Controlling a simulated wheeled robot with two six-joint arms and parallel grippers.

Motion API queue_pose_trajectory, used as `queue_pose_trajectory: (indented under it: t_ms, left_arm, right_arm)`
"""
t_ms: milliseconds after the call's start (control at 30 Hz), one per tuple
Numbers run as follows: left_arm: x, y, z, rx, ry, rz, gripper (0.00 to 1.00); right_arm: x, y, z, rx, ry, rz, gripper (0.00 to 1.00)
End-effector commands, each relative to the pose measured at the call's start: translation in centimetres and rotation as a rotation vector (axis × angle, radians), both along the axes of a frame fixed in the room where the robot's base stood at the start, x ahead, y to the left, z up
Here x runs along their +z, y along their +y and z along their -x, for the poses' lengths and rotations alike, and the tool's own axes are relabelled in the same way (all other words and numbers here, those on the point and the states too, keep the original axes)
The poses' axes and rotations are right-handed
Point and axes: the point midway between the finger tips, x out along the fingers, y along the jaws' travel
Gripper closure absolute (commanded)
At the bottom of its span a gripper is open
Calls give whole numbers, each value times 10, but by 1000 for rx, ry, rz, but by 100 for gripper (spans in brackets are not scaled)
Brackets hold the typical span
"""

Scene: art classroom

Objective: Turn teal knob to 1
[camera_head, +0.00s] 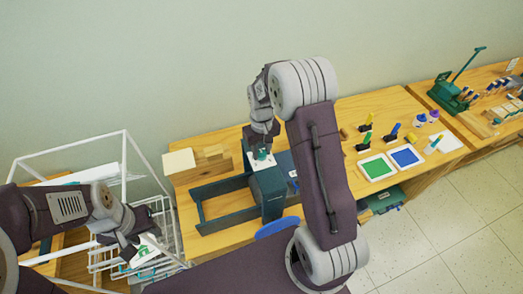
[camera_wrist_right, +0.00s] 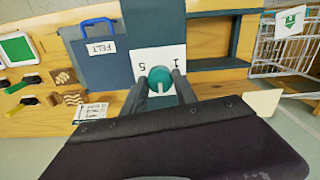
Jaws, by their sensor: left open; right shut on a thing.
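The teal knob (camera_wrist_right: 160,78) is round, with a pale line on the side facing my right wrist camera. In the head view the knob (camera_head: 261,154) tops a dark teal box (camera_head: 268,190). My right gripper (camera_wrist_right: 162,88) is shut on the knob, with one finger on each side; in the head view my right gripper (camera_head: 263,143) comes down from above. My left gripper (camera_head: 138,248) is open, away from the knob, near the wire basket at the lower left.
A dark open frame (camera_head: 222,187) adjoins the box. A blue-handled FELT box (camera_wrist_right: 98,62) lies beside the dial. Green (camera_head: 377,168) and blue (camera_head: 406,156) ink pads are on the right of the table. A white wire basket (camera_head: 168,222) stands at the left.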

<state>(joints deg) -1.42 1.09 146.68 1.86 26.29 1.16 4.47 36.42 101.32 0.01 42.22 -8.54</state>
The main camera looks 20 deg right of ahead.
Motion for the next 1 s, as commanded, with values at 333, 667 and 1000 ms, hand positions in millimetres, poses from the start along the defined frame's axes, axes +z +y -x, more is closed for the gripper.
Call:
queue_pose_trajectory:
  t_ms: [333,667,1000]
  left_arm:
    - [1,0,0,0,0,0,57]
    - [1,0,0,0,0,0,57]
    - [2,0,0,0,0,0,57]
  right_arm:
    - [-1,0,2,327,7,-1,100]
    - [-1,0,2,640,7,-2,100]
    - [-1,0,2,963,6,-3,100]
